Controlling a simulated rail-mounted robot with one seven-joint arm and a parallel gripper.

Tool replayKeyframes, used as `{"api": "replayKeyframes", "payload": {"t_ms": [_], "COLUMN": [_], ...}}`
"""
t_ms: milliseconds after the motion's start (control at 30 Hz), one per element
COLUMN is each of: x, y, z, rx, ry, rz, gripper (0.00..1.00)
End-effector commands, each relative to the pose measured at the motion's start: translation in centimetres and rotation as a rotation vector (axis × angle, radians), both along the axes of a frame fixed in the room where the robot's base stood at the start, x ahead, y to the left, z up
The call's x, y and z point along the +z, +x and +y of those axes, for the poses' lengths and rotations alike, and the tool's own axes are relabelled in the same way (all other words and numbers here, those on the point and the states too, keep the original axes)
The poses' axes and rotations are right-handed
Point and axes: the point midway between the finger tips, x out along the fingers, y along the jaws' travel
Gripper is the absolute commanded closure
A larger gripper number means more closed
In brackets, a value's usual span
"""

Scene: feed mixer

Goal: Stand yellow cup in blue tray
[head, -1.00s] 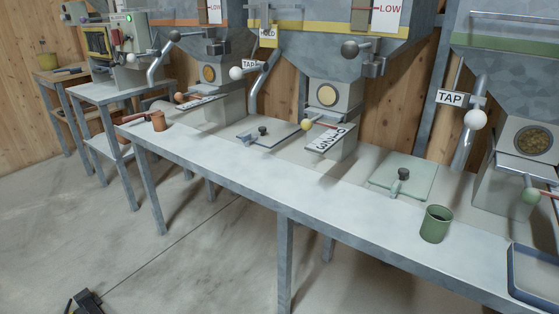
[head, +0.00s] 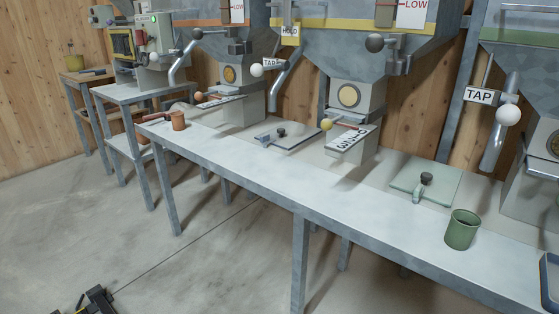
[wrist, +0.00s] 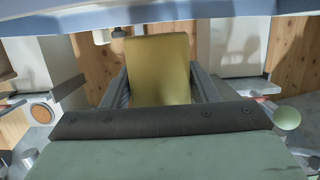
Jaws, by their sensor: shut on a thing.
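In the wrist view, the yellow cup (wrist: 160,60) sits between the two grey fingers of my gripper (wrist: 162,85), which is shut on it. I see only one plain side of the cup; its rim and inside are hidden. The blue tray (head: 549,283) shows in the head view only as a piece of dark blue rim at the lower right edge, on the grey bench. My gripper and the held cup are not clearly visible in the head view. A pale bluish band runs across the top of the wrist view; I cannot tell what it is.
A brown cup (head: 178,121) stands at the far left. The front middle of the bench (head: 270,185) is clear.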

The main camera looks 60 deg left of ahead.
Motion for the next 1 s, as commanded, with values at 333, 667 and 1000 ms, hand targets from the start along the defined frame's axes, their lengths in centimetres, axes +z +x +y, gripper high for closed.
{"api": "replayKeyframes", "payload": {"t_ms": [333, 667, 1000], "x": [-2.0, -2.8, -2.8], "y": [0.0, 0.0, 0.0], "z": [0.0, 0.0, 0.0], "rx": [0.001, 0.000, 0.000], "ry": [0.000, 0.000, 0.000], "rz": [0.000, 0.000, 0.000], "gripper": [0.65, 0.65, 0.65]}}
